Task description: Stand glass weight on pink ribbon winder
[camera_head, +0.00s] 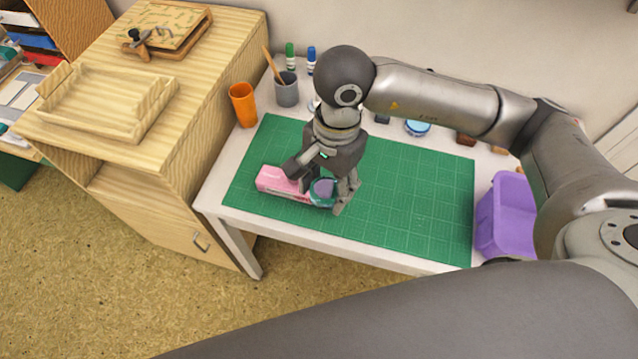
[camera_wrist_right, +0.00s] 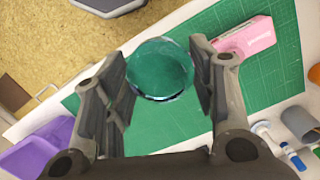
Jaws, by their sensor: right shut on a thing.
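The glass weight (camera_head: 323,188), a round clear teal disc, is between the fingers of my right gripper (camera_head: 325,196), which is shut on it. In the wrist view the glass weight (camera_wrist_right: 160,68) sits between the two fingers of the right gripper (camera_wrist_right: 160,75). The pink ribbon winder (camera_head: 272,180) lies on the green mat just left of the gripper in the head view. The wrist view shows its printed side (camera_wrist_right: 248,38), partly hidden behind a finger. I cannot tell the gap between the weight and the mat. My left gripper is not in view.
The green cutting mat (camera_head: 420,200) is clear to the right. A purple bin (camera_head: 505,215) stands at the table's right end. An orange cup (camera_head: 243,104) and a grey cup (camera_head: 286,90) stand at the back left. A wooden cabinet (camera_head: 170,190) adjoins the table's left side.

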